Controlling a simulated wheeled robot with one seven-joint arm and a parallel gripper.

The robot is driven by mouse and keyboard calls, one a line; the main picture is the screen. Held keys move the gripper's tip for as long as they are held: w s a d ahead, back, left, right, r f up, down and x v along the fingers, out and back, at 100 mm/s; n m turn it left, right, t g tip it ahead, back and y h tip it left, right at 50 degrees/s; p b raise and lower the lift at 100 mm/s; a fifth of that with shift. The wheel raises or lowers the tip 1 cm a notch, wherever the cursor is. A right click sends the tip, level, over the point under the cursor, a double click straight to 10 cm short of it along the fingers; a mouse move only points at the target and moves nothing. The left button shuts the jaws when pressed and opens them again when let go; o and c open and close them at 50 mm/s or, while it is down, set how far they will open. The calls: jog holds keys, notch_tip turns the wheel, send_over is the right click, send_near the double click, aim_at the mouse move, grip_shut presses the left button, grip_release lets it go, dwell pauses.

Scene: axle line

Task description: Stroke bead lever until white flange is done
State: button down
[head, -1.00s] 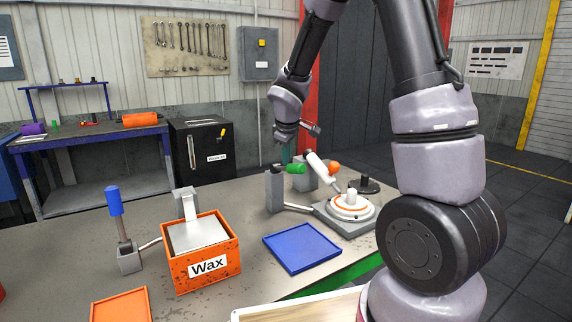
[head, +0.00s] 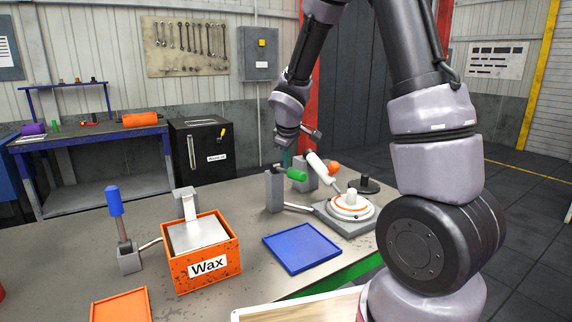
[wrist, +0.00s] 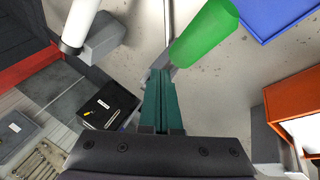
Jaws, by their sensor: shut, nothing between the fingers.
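The white flange (head: 342,210) sits on a grey base on the bench, with an orange ring around its top. A white dispenser tube (head: 317,162) slants down toward it. The lever with a green handle (head: 297,174) stands on a grey post left of the flange; its green handle fills the upper middle of the wrist view (wrist: 205,33). My gripper (wrist: 160,75) is shut and empty, its teal fingers close beside the green handle and over the grey lever arm. I cannot tell whether they touch.
An orange-handled part (head: 333,168) stands behind the tube. A blue tray (head: 300,248) lies in front of the lever. The orange Wax box (head: 207,264) and a blue-handled lever (head: 115,205) are at left. An orange tray (head: 121,306) lies at the front.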

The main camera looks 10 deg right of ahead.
jog(key=shift+s+d+f, duration=0.1)
jog(key=shift+s+f, duration=0.1)
jog(key=shift+f, duration=0.3)
jog(key=shift+s+f, duration=0.15)
jog(key=shift+f, duration=0.3)
dwell(0.8)
jog(key=shift+w+a+r, duration=0.1)
jog(key=shift+w+r, duration=0.2)
jog(key=shift+r, duration=0.55)
jog(key=shift+w+a+r, duration=0.1)
jog(key=shift+w+r, duration=0.15)
jog(key=shift+r, duration=0.6)
jog(key=shift+w+a+r, duration=0.1)
jog(key=shift+w+r, duration=0.2)
jog(key=shift+r, duration=0.55)
jog(key=shift+w+a+r, duration=0.1)
jog(key=shift+w+r, duration=0.15)
jog(key=shift+r, duration=0.55)
jog(key=shift+w+a+r, duration=0.1)
jog(key=shift+w+r, duration=0.2)
jog(key=shift+r, duration=0.45)
jog(key=shift+w+a+r, duration=0.1)
jog(key=shift+w+r, duration=0.15)
jog(key=shift+r, duration=0.55)
dwell(1.3)
